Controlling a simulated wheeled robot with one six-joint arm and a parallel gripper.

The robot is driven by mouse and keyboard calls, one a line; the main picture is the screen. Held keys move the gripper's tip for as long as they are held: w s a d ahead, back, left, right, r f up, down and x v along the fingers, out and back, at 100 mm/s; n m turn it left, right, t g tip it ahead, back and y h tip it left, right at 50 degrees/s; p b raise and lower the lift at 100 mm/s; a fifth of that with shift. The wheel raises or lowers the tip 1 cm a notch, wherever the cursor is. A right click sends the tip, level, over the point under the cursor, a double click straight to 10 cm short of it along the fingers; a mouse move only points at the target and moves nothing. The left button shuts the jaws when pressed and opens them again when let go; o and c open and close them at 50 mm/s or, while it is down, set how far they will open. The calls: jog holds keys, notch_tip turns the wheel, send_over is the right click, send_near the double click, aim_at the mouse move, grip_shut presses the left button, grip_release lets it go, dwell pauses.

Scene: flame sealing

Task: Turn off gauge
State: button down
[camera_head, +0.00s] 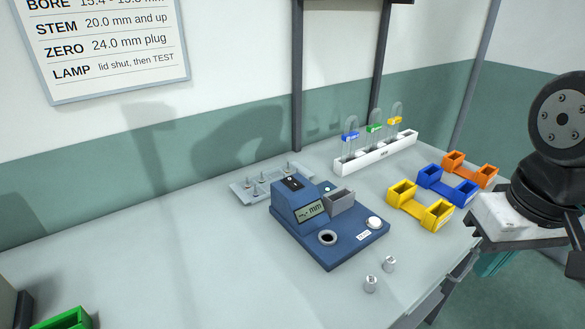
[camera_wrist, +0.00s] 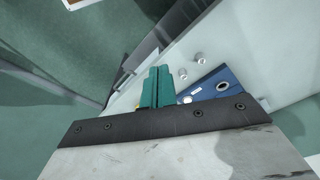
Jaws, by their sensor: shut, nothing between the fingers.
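The gauge (camera_head: 347,249) is a blue box on the bench with a sloped display (camera_head: 311,209) that reads dashes and "mm". A white round button (camera_head: 374,222) with a small label sits at its right, a dark round hole (camera_head: 328,238) at its front, and a grey block (camera_head: 341,200) behind. My gripper (camera_head: 494,264) is off the bench's right edge, apart from the gauge and partly hidden by its mount. In the wrist view my teal fingers (camera_wrist: 157,86) are together and empty, with part of the gauge (camera_wrist: 229,82) beyond them.
Two small metal plugs (camera_head: 371,283) (camera_head: 389,264) stand before the gauge. Yellow (camera_head: 421,208), blue (camera_head: 447,186) and orange (camera_head: 470,171) holders line the right side. A white rack (camera_head: 375,156) with capped tubes and a grey pin tray (camera_head: 241,188) stand behind. The bench's left is mostly clear.

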jog(key=w+a+r+n, duration=0.3)
jog(key=w+r+n, duration=0.25)
jog(key=w, duration=0.35)
jog(key=n, duration=1.9)
send_over(289, 179)
jog(key=s+d, duration=0.1)
jog(key=s, duration=0.1)
jog(key=shift+w+r+y, duration=0.15)
jog(key=shift+y, duration=0.25)
jog(key=f, duration=0.4)
jog(key=w+f, duration=0.1)
jog(key=f, duration=0.9)
jog(key=shift+w+a, duration=0.2)
jog(key=shift+a, duration=0.2)
